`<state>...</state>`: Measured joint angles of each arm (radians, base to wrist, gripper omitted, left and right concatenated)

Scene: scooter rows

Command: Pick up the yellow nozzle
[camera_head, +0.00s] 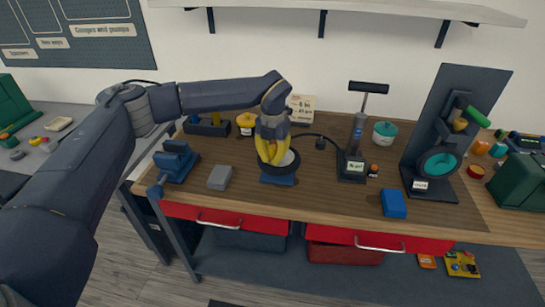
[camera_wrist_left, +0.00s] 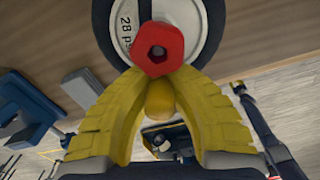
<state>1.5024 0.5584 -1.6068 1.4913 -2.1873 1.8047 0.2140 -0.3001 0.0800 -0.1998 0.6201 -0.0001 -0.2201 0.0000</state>
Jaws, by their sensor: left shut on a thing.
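My left gripper (camera_head: 268,158) has yellow fingers and points down over a dark wheel in a blue stand (camera_head: 278,179). In the left wrist view its fingers (camera_wrist_left: 160,82) close in on a rounded yellow piece, which looks like the yellow nozzle (camera_wrist_left: 160,98). The fingers hide most of it. A red hexagonal piece (camera_wrist_left: 158,48) with a hole shows at the fingertips, in front of the wheel's pale hub (camera_wrist_left: 198,22) marked 28 psi. I cannot tell whether the nozzle touches the wheel. My right gripper is not in view.
A pump (camera_head: 355,140) with a black hose (camera_head: 310,135) stands to the right. A blue vise (camera_head: 176,162) and grey block (camera_head: 219,177) are at the left. A blue block (camera_head: 394,204) and a tall stand (camera_head: 445,130) are further right. The bench front centre is clear.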

